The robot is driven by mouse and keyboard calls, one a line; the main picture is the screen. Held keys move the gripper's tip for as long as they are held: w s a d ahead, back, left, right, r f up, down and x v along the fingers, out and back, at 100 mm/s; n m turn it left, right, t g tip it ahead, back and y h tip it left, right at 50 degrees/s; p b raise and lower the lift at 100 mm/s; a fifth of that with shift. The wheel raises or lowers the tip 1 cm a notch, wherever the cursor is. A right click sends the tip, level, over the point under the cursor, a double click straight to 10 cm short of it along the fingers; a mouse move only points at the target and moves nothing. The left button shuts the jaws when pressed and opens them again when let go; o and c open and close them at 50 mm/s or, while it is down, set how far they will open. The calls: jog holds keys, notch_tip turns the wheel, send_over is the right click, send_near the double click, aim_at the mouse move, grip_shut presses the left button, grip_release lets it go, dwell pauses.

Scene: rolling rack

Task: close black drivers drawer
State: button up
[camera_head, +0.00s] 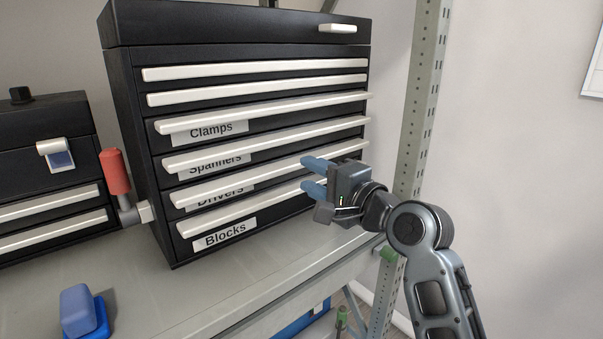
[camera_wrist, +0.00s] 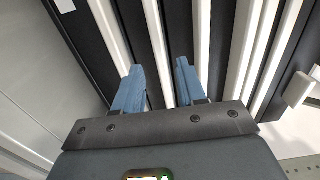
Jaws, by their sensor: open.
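The black drivers drawer is the second from the bottom in the black tool chest (camera_head: 136,150). Its pale bar handle (camera_head: 240,182) runs across the front, with the "Drivers" label (camera_head: 220,197) partly covered by the bar below. I cannot tell how far the drawer stands out. My gripper (camera_head: 306,176) is open and empty in front of the right part of the lower drawers. In the wrist view, a pale bar, apparently the drivers handle (camera_wrist: 155,40), lies between my two blue fingers (camera_wrist: 160,66). Contact cannot be made out.
Clamps (camera_head: 260,113), spanners (camera_head: 265,143) and blocks (camera_head: 240,213) drawers share the chest. A rack post (camera_head: 420,100) stands right of it. A red-handled tool (camera_head: 115,172) and a smaller black chest (camera_head: 45,165) are left. A blue object (camera_head: 78,308) lies on the shelf.

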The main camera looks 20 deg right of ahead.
jog(key=shift+v, duration=1.65)
jog(key=s+f+n+g+h, duration=0.1)
jog(key=s+f+n+h, duration=0.35)
jog(key=s+f, duration=1.55)
jog(key=s+a+r+n+g+h, duration=0.1)
jog(key=s+n, duration=0.9)
jog(key=s, duration=1.6)
jog(key=shift+r, duration=0.9)
jog(key=shift+a, duration=0.1)
